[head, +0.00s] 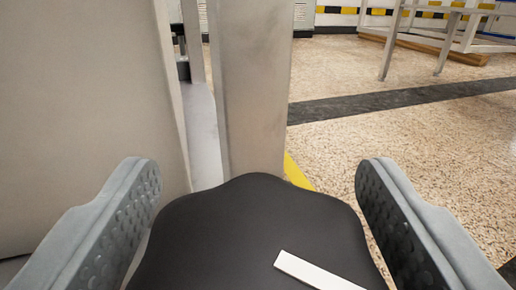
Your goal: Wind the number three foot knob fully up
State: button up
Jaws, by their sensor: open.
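A large black lobed knob (240,225) fills the bottom middle of the head view, with a white strip (315,270) on its top at the lower right. No number shows on it, so I cannot tell from a label which foot it belongs to. My gripper (261,172) is open, with one studded grey jaw to the left of the knob and the other to its right. A gap shows between the knob and the right jaw; the left jaw is close to the knob's edge, and I cannot tell whether they touch. The knob's lower edge is cut off.
A grey upright post (252,90) stands just behind the knob. A broad grey panel (85,100) fills the left side. Speckled floor with a dark stripe (400,98) lies open to the right. A light frame (420,40) stands at the far right.

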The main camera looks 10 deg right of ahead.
jog(key=shift+w, duration=0.2)
jog(key=c, duration=1)
jog(key=shift+n+y, duration=0.3)
jog(key=shift+y, duration=0.2)
jog(key=n+y, duration=0.1)
jog(key=y, duration=0.1)
jog(key=n+y, duration=0.2)
jog(key=y, duration=0.1)
jog(key=n+y, duration=0.2)
jog(key=y, duration=0.1)
jog(key=shift+a, duration=0.25)
jog(key=n+g+y, duration=0.1)
jog(key=y, duration=0.1)
jog(key=n+g+y, duration=0.1)
jog(key=n+y, duration=0.1)
jog(key=n+g+y, duration=0.1)
jog(key=n+y, duration=0.1)
jog(key=shift+s+a+y, duration=0.2)
jog(key=shift+a+y, duration=0.15)
jog(key=shift+y, duration=0.05)
jog(key=shift+g, duration=0.4)
